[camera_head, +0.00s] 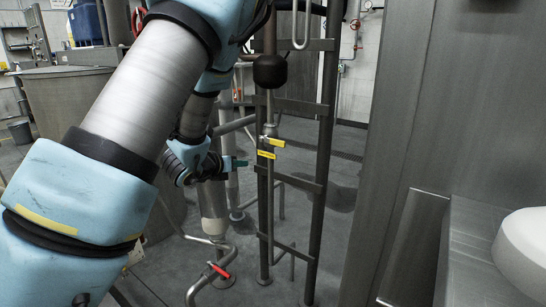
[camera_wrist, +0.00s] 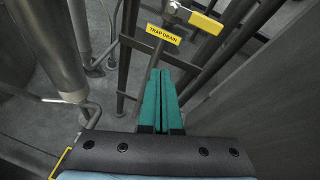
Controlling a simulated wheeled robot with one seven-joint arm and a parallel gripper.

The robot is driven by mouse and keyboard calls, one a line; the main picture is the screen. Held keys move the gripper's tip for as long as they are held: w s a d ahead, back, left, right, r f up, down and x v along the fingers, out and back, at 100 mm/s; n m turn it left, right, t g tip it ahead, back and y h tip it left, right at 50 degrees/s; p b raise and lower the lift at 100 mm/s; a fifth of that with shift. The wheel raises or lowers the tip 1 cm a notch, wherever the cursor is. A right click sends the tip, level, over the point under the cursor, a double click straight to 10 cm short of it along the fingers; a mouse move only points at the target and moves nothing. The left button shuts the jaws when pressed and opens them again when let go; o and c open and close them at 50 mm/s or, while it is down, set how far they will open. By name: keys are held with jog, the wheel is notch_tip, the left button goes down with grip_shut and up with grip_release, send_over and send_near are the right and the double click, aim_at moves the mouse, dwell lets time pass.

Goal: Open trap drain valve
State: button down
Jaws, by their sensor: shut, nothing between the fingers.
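The trap drain valve has a yellow lever handle (camera_head: 275,142) that sticks out to the right, across its thin upright pipe. In the wrist view the yellow handle (camera_wrist: 205,22) is at the top, with a metal valve body at its left end. A yellow label (camera_head: 265,154) sits just below the handle and reads TRAP DRAIN in the wrist view (camera_wrist: 164,34). My gripper (camera_head: 240,163) is left of the label in the head view, apart from the handle. Its green fingers are shut and empty in the wrist view (camera_wrist: 162,72), pointing up toward the label and handle.
A dark ladder-like frame (camera_head: 325,130) stands around the valve pipe, with crossbars near the handle. A red-handled valve (camera_head: 219,270) sits on a low curved pipe. A large grey metal panel (camera_head: 405,130) closes off the right. Some floor is clear behind the frame.

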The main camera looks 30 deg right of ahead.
aim_at(272, 141)
jog(key=s+d+m, duration=0.1)
jog(key=m, duration=0.1)
jog(key=s+d+m+g+h, duration=0.1)
jog(key=d+m, duration=0.1)
jog(key=shift+s+d+r+h, duration=0.1)
jog(key=shift+s+d+h, duration=0.1)
jog(key=shift+d+h, duration=0.1)
jog(key=w+d+p, duration=0.4)
jog(key=d, duration=0.4)
jog(key=shift+w+r, duration=0.35)
jog(key=shift+d+r, duration=0.1)
